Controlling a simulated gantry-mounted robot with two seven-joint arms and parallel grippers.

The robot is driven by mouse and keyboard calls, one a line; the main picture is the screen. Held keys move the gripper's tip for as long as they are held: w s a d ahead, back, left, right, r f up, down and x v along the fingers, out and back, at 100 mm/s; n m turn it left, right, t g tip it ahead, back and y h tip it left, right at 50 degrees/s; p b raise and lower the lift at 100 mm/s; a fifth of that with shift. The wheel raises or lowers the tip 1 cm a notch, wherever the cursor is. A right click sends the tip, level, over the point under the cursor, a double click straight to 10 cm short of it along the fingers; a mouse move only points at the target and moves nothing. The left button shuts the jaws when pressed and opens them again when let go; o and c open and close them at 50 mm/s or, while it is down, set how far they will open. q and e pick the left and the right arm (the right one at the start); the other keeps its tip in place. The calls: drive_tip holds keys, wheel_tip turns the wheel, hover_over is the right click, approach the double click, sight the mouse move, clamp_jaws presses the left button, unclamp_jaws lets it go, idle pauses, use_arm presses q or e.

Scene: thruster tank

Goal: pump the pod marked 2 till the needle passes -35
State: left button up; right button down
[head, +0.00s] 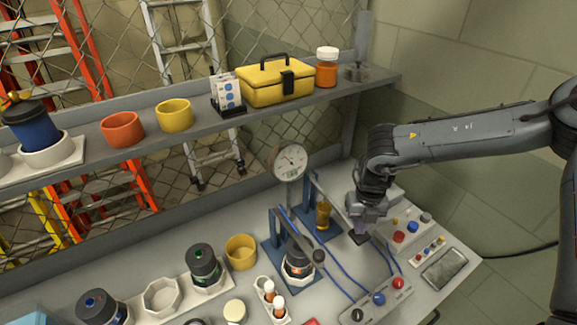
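A round dial gauge (290,161) stands behind two blue pump stands; its needle and numbers are too small to read. The front stand holds a dark pod with an orange band (299,262) under a lever with a dark knob (319,255). The rear stand holds an amber cylinder (323,215), with a second lever (330,193) reaching right. My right gripper (360,236) points down at that lever's outer end; whether it is shut on it cannot be told. Other dark pods stand left (203,264) and front left (96,306). No pod number is readable. My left gripper is out of view.
Blue hoses run to a control box (379,299) with coloured knobs. Another button panel (400,236) and a grey tray (444,269) lie right. A yellow cup (240,251) and vial holder (273,300) stand left of the stands. A shelf (150,140) spans the back.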

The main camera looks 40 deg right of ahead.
use_arm(q)
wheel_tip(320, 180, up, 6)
drive_tip(key=p, duration=0.7)
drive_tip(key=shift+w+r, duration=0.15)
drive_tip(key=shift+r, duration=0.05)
use_arm(e)
wheel_tip(320, 180, up, 11)
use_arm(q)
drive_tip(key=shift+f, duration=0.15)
